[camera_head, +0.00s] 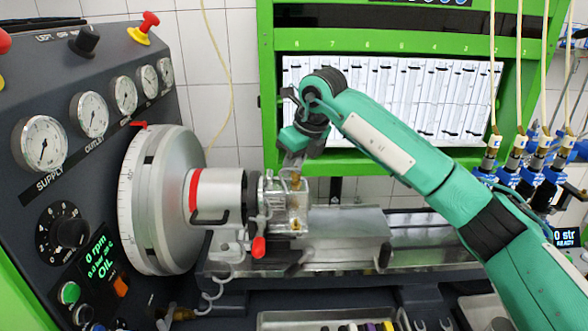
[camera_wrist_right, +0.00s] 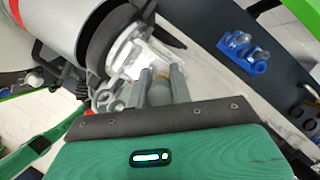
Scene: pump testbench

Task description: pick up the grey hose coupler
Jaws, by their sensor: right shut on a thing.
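My right gripper (camera_head: 292,163) comes down from above onto the clear pump block (camera_head: 284,206) on the testbench. In the right wrist view, the right gripper (camera_wrist_right: 157,82) is shut on the grey hose coupler (camera_wrist_right: 158,94), a short grey cylinder between its two fingers. A brass-coloured fitting (camera_wrist_right: 160,74) shows just beyond the coupler; I cannot tell whether the two touch. In the head view the coupler is mostly hidden by the fingers, above the brass fitting (camera_head: 296,181). My left gripper is not in view.
A large graduated drum (camera_head: 150,200) and red-banded cylinder (camera_head: 218,190) stand left of the pump block. A red-tipped lever (camera_head: 258,247) sits below it. Hoses with blue fittings (camera_head: 515,160) hang at right. A tool tray (camera_head: 300,318) lies in front.

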